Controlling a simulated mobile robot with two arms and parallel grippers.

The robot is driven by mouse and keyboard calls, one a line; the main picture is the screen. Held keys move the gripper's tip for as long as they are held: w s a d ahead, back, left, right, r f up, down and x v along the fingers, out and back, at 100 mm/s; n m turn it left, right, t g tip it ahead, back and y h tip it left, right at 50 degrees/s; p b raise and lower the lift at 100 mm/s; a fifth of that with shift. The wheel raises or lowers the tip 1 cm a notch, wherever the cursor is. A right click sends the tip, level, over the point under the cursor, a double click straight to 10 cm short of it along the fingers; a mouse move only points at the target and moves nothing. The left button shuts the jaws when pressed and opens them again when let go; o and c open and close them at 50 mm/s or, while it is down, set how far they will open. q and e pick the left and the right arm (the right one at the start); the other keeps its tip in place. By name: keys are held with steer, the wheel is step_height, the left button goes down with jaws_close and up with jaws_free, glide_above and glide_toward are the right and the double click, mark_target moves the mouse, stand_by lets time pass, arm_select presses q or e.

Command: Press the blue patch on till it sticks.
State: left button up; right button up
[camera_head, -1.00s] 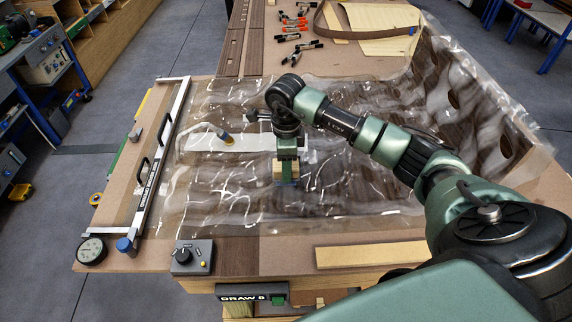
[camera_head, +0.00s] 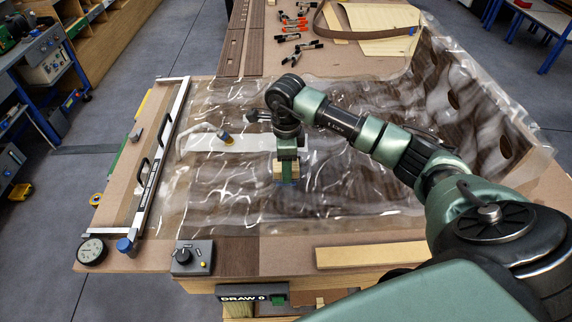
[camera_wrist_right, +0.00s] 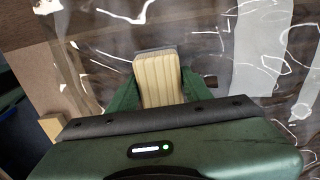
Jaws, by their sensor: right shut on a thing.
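My right gripper (camera_head: 287,158) is shut on a pale wooden block (camera_head: 279,170), pointing down at the clear bag film (camera_head: 235,185). In the right wrist view the block (camera_wrist_right: 160,80) sits between the green fingers, with a thin grey layer at its far edge. A sliver of the blue patch (camera_head: 287,182) shows at the block's foot in the head view. The block and gripper hide the rest of it, so I cannot tell whether all its edges lie flat. My left gripper is not in view.
A long sealing bar (camera_head: 160,165) lies along the bag's left side. A gauge (camera_head: 91,251), a knob box (camera_head: 192,258) and the DRAW display (camera_head: 245,298) are near the front. Several clamps (camera_head: 295,25) lie at the back.

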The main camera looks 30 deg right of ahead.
steer(key=shift+r+p, duration=1.4)
steer(key=shift+r, duration=1.55)
steer(key=shift+w, duration=0.1)
